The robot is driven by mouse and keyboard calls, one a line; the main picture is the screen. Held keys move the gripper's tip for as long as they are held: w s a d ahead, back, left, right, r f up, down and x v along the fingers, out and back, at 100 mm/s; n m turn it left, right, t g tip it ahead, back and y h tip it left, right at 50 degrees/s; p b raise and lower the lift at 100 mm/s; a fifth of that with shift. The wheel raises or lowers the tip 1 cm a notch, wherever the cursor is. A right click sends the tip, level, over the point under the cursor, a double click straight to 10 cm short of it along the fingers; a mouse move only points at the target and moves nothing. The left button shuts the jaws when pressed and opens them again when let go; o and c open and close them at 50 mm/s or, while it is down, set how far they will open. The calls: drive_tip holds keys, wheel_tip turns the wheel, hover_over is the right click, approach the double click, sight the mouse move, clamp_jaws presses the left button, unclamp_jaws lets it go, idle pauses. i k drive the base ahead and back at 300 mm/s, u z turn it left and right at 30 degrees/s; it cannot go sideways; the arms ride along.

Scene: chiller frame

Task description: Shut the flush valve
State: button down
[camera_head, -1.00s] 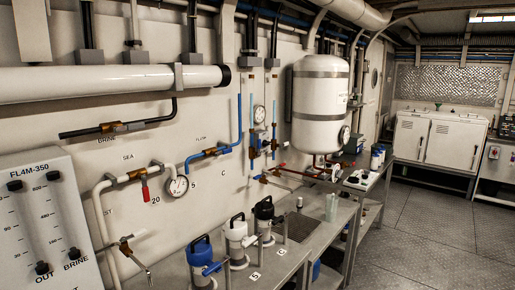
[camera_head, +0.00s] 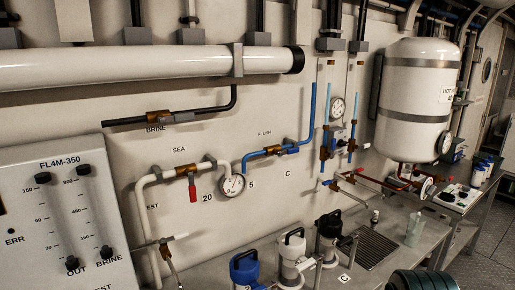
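The valve under the wall label "FLUSH" is a brass body (camera_head: 273,150) on a blue pipe (camera_head: 306,130) in the head view, left of the tall blue lines. The pipe runs right from the valve, then bends upward. A small dark stub shows at the valve's upper right; its handle position is too small to tell. A brass valve with a red lever (camera_head: 193,193) sits on the white pipe to the left, under "SEA", its lever hanging down. A round gauge (camera_head: 232,186) is between the two. My gripper is not in view.
The grey panel marked FL4M-350 (camera_head: 60,215) stands at the left. Filter housings with blue (camera_head: 244,264), white (camera_head: 292,255) and black (camera_head: 329,228) tops stand on the bench below. A white tank (camera_head: 413,100) is at the right. Floor (camera_head: 497,222) is free at far right.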

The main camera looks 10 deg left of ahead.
sight(291, 150)
drive_tip(key=u, duration=0.2)
drive_tip(key=i, duration=0.25)
drive_tip(key=u, duration=0.4)
drive_tip(key=k, duration=0.6)
drive_tip(key=u, duration=0.6)
drive_tip(key=k, duration=0.65)
drive_tip(key=z, duration=0.55)
drive_tip(key=i, duration=0.6)
drive_tip(key=z, duration=0.45)
drive_tip(key=i, duration=0.95)
drive_tip(key=u, duration=0.45)
